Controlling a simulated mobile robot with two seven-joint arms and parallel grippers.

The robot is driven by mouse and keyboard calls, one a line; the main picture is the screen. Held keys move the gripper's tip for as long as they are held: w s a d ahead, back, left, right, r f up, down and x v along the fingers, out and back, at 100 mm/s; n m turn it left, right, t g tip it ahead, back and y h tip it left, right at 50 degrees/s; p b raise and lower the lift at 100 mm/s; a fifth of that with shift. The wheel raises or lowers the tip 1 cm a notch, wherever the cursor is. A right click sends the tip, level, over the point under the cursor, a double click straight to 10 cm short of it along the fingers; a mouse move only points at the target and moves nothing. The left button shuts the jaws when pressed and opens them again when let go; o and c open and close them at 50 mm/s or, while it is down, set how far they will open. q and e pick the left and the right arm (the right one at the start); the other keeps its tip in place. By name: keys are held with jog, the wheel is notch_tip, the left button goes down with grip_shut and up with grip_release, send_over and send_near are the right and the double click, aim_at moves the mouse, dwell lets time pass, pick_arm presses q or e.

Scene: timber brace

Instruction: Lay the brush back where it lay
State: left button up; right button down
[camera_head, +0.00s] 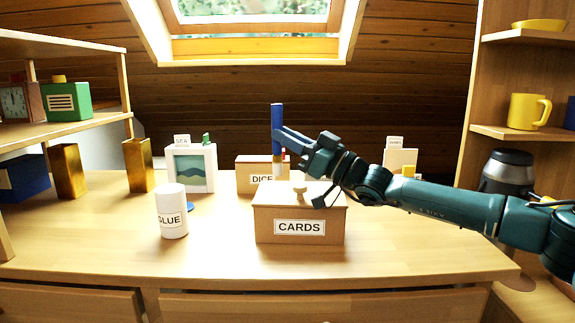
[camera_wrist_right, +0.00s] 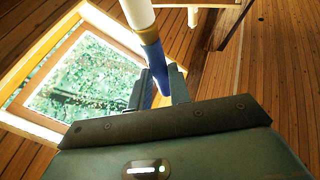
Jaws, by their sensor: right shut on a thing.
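The brush (camera_head: 277,116) has a blue handle and a paler lower part. It is upright in the head view, blue end up, in front of the DICE box. My right gripper (camera_head: 282,140) is shut on its blue handle and holds it above the table, behind the CARDS box. In the right wrist view the blue handle (camera_wrist_right: 154,62) sits between the fingers (camera_wrist_right: 159,88), and a white part extends toward the top edge. The brush's lower end is partly hidden behind the CARDS box in the head view. My left gripper is not in view.
The CARDS box (camera_head: 299,215) with a knobbed lid stands below my right gripper. The DICE box (camera_head: 255,176) is behind it. The front right tabletop (camera_head: 420,245) is clear.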

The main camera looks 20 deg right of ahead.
notch_tip(320, 180, down, 4)
jog(key=shift+r+b, duration=0.1)
jog(key=shift+b, duration=0.25)
jog(key=shift+f+b, duration=0.75)
jog(key=shift+b, duration=0.15)
jog(key=c, duration=1.3)
grip_release()
jog(key=shift+r, duration=0.1)
